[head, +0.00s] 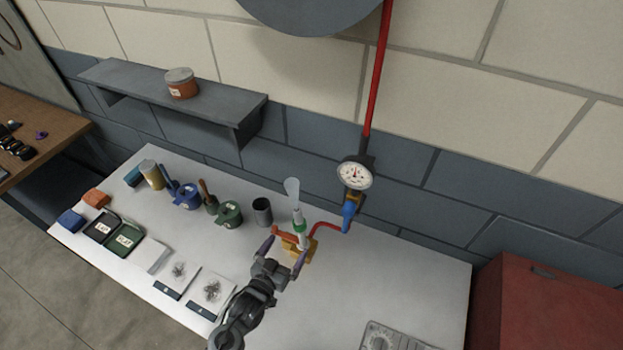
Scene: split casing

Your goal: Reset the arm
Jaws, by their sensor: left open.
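My left gripper (287,246) is open, with its two fingers spread at the small stand (311,252) on the white table. The stand has a yellow base, an orange part and an upright white tube with a green band (299,226) and a pale funnel-like top (292,188). The fingers are on the near side of the stand and overlap it in the picture. I cannot tell whether they touch it. My right gripper is out of view.
A grey cup (262,211), green pot (229,214) and blue pot (186,196) stand left. The table's right part (420,275) is clear.

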